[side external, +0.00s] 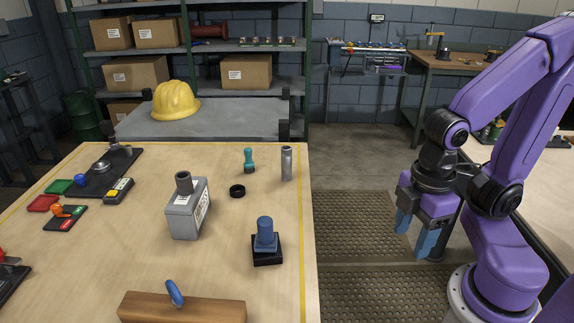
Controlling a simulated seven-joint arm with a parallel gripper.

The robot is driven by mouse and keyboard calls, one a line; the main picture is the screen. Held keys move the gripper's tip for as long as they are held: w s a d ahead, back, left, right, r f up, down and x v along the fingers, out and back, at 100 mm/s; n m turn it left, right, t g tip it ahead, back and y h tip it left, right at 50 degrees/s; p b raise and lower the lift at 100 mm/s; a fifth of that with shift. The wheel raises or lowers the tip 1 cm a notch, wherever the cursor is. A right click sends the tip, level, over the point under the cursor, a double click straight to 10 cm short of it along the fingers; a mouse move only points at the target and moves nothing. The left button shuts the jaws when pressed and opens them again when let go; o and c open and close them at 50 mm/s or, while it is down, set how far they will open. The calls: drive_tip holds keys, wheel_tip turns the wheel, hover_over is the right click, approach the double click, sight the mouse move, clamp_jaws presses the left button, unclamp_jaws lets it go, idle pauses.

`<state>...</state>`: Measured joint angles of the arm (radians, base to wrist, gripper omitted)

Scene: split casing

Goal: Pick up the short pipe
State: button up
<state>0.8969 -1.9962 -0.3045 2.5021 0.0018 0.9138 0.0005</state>
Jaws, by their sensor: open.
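A short grey pipe (287,164) stands upright near the right edge of the wooden table (130,240), towards the back. My gripper (417,235) hangs off the table to the right, well apart from the pipe, with its blue fingers pointing down. It is open and nothing shows between the fingers.
Near the pipe are a teal tool-like piece (249,161) and a black ring (237,191). A grey box with a dark upright neck (187,212), a blue piece on a black base (266,245) and a wooden block (182,308) stand in front. Clear tabletop lies between them.

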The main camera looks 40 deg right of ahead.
drive_tip(key=shift+o, duration=0.8)
drive_tip(key=shift+w, duration=0.1)
drive_tip(key=n+t+h, duration=1)
drive_tip(key=n, duration=0.5)
approach(289, 159)
drive_tip(key=x, duration=0.8)
drive_tip(key=shift+w+d+f, duration=0.1)
drive_tip(key=shift+w+d, duration=0.1)
drive_tip(key=shift+a+f+x, duration=0.1)
drive_tip(key=shift+x, duration=0.75)
drive_tip(key=shift+a+f+x, duration=0.15)
drive_tip(key=shift+x, duration=0.7)
drive_tip(key=shift+a+f+x, duration=0.1)
drive_tip(key=shift+x, duration=0.75)
drive_tip(key=shift+w, duration=0.15)
